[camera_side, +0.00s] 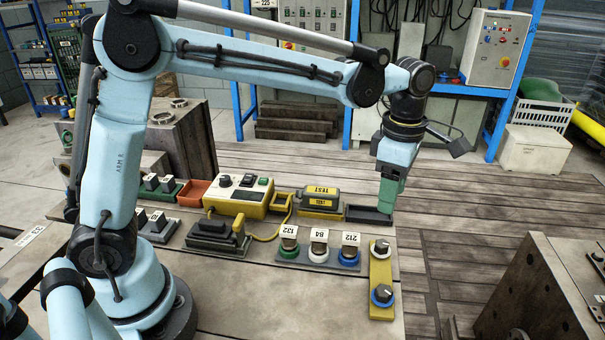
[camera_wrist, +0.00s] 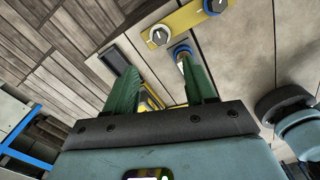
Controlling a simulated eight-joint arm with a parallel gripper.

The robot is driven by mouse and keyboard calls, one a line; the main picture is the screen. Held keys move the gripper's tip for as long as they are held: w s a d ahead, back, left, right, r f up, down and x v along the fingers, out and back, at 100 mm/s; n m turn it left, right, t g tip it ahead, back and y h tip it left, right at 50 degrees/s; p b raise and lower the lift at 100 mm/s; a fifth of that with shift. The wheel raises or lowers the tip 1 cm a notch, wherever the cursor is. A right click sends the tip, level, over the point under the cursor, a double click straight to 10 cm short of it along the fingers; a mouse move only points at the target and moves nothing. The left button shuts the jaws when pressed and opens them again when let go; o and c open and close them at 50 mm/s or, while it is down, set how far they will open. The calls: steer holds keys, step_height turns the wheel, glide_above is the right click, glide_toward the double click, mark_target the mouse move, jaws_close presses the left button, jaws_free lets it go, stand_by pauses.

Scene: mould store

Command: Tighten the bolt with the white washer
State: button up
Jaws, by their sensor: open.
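A yellow plate (camera_side: 381,270) at the right end of the bench carries two dark bolt heads. The far one, the bolt with the white washer (camera_side: 382,248), also shows at the top of the wrist view (camera_wrist: 159,35). The near one, the bolt with the blue washer (camera_side: 382,296), is at the wrist view's top edge (camera_wrist: 215,6). My gripper (camera_side: 388,200) has green fingers, open and pointing down above the bench, behind the plate. In the wrist view my gripper's fingers (camera_wrist: 161,64) are apart, with nothing held between them.
Left of the plate stand holders tagged 132 with a green ring (camera_side: 289,249), 84 with a white ring (camera_side: 318,252) and 212 with a blue ring (camera_side: 348,257). A black tray (camera_side: 368,214) is by my fingertips. A yellow control box (camera_side: 240,198) stands further left.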

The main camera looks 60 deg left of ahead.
mark_target(383, 243)
step_height(383, 243, down, 12)
steer(key=shift+f, duration=0.1)
stand_by(0.5)
